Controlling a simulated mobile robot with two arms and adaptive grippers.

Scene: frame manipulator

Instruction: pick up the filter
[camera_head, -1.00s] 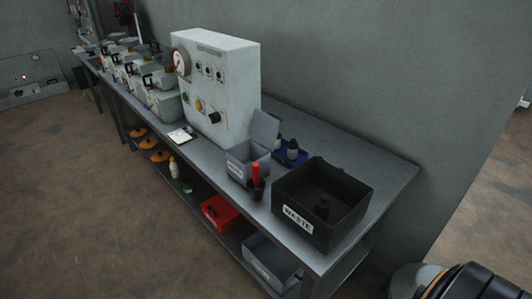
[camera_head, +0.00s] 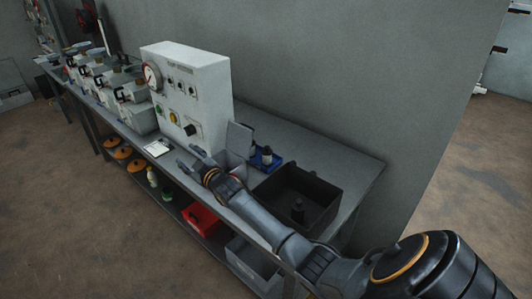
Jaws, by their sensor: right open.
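I cannot tell for certain which thing is the filter. A small dark cylindrical object (camera_head: 298,208) stands inside the black bin (camera_head: 327,200) on the bench. A small grey box with its lid (camera_head: 240,138) raised stands left of the bin, and my right arm covers much of it. My right gripper (camera_head: 187,157) is open and empty, with its fingers pointing left in front of the white control box. It appears to be above the bench's front edge, just left of the grey box. My left gripper is out of view.
The bench (camera_head: 340,163) runs along a wall. A white control box (camera_head: 190,100) with a gauge stands left of the grey box. A blue tray (camera_head: 268,164) with small dark bottles is behind. The lower shelf holds a red box (camera_head: 200,218) and a grey bin (camera_head: 247,262).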

